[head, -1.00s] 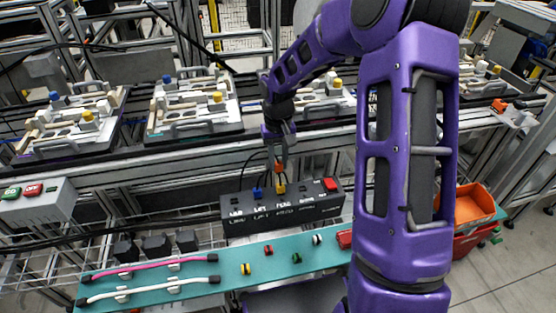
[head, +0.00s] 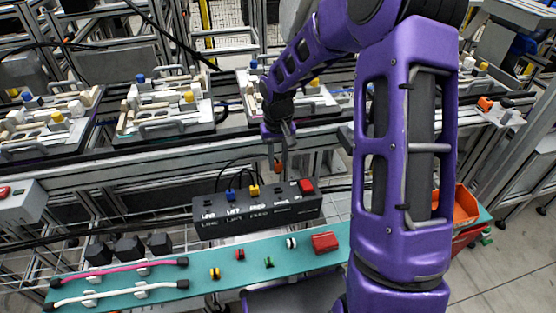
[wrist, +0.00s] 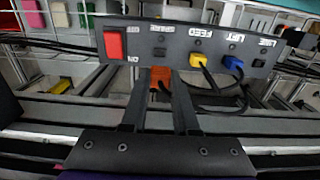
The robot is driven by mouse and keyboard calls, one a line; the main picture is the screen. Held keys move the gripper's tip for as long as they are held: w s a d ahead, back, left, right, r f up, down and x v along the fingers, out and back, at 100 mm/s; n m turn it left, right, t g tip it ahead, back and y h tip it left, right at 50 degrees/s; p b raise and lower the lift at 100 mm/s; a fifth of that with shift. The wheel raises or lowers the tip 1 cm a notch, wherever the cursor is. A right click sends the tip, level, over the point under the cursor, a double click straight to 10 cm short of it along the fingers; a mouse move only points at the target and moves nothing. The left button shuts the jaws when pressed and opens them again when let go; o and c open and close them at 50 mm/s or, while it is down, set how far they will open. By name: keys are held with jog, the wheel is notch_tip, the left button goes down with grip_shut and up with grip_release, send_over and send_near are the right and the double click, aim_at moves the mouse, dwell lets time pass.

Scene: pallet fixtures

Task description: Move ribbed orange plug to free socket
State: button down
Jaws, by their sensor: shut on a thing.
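My gripper (head: 278,158) is shut on the orange plug (head: 278,166) and holds it above the black socket box (head: 262,213), apart from it. In the wrist view the orange plug (wrist: 160,76) sits between the fingertips, below the box face; its ribs are too small to tell. A blue plug (head: 231,195) and a yellow plug (head: 254,191) sit in the box. An empty socket (wrist: 158,52) shows between the yellow plug and the red switch (wrist: 115,44). Another empty socket (wrist: 260,63) lies beyond the blue plug.
Black cables (wrist: 225,108) loop from the plugs. A teal shelf (head: 195,292) in front carries pink and white cables, several small coloured parts and a red block (head: 325,242). Fixture pallets (head: 160,105) line the rail behind. An orange bin (head: 462,205) stands at the right.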

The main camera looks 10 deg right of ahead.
jog(key=b, duration=0.4)
send_over(278, 191)
jog(key=shift+w+d+f, duration=0.1)
jog(key=shift+w+f, duration=0.1)
jog(key=shift+f, duration=1.35)
jog(key=shift+w+f, duration=0.15)
jog(key=shift+f, duration=1.35)
jog(key=shift+f, duration=1)
jog(key=c, duration=0.6)
grip_release()
jog(key=shift+r, duration=0.15)
